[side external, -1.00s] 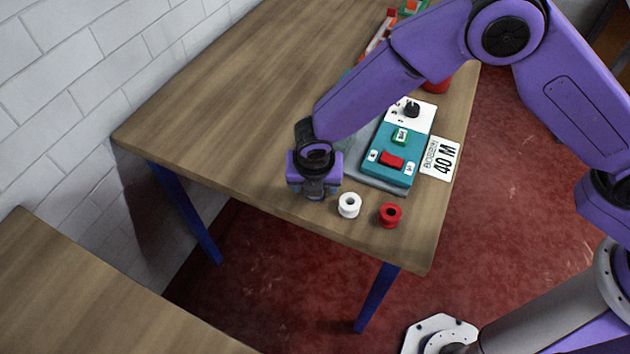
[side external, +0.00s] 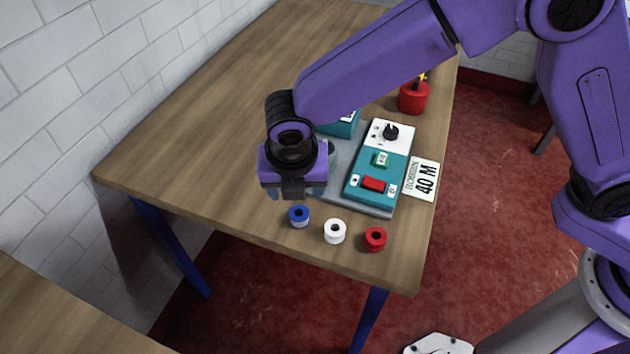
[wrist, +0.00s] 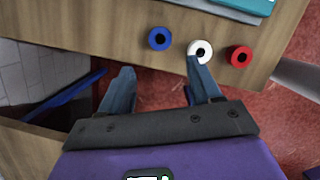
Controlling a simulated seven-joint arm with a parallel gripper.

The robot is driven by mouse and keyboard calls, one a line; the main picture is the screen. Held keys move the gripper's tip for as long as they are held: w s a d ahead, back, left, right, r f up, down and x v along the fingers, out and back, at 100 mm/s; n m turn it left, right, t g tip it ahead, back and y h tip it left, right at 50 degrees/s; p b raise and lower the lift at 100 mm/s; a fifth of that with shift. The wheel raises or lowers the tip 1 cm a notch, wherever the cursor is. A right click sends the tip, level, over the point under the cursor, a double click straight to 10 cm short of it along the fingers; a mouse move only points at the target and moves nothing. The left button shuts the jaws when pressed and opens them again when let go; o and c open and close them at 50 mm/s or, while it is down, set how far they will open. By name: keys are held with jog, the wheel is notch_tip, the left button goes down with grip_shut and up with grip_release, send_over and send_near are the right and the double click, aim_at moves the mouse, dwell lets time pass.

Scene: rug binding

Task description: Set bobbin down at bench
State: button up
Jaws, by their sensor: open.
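A blue bobbin (side external: 299,216) stands on the wooden bench (side external: 200,130) near its front edge, at the left end of a row with a white bobbin (side external: 335,231) and a red bobbin (side external: 376,239). The three are apart from one another. My gripper (side external: 292,193) is open and empty, above and just behind the blue bobbin in the side view. In the wrist view, the open fingers of my gripper (wrist: 160,72) show below the blue bobbin (wrist: 159,38). One fingertip overlaps the white bobbin (wrist: 200,50) there; the red bobbin (wrist: 239,56) is clear.
A red pot (side external: 414,98) stands farther back. The bench's left part is bare.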

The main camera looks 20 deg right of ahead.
jog(key=shift+r, duration=0.1)
jog(key=s+d+r+m+g, duration=0.1)
jog(key=s+d+r+m, duration=0.1)
jog(key=s+d+m, duration=0.4)
jog(key=s+d+r+m+y, duration=0.1)
jog(key=s+d+r+m, duration=0.2)
jog(key=d, duration=1.4)
jog(key=s+d+r+m+g, duration=0.1)
jog(key=s+d+r+m, duration=0.1)
jog(key=s+d+m, duration=0.8)
jog(key=shift+s+d+r+g+y, duration=0.2)
jog(key=shift+s+d+g+y, duration=0.1)
jog(key=shift+s+d, duration=0.6)
